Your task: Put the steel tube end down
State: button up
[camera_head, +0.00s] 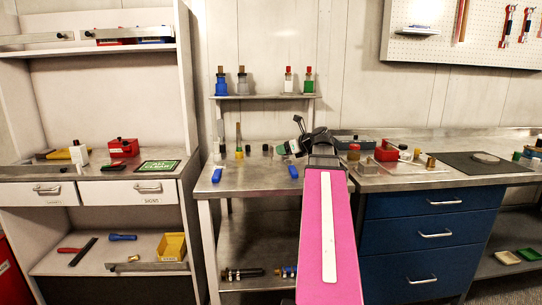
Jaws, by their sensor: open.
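My gripper (303,128) is over the middle steel bench (245,184), near its right end, beyond my pink arm link. It is small and dark here, with its jaws open. A green and white piece (291,147) shows just left of it; I cannot tell whether they touch. I cannot pick out the steel tube end with certainty. Small metal and dark pieces (266,149) stand along the back of the bench, and my arm hides part of the bench top.
Two blue pieces (217,175) (293,172) lie near the bench's front edge, with bare steel between them. A small shelf (263,96) holds bottles above. The right counter (440,180) carries a red box (386,151) and a dark mat (462,163). A drawer cabinet (105,172) stands left.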

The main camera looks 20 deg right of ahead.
aim_at(271, 156)
jog(key=x, duration=0.8)
jog(key=shift+w+f, duration=0.1)
jog(key=shift+w, duration=0.1)
grip_shut()
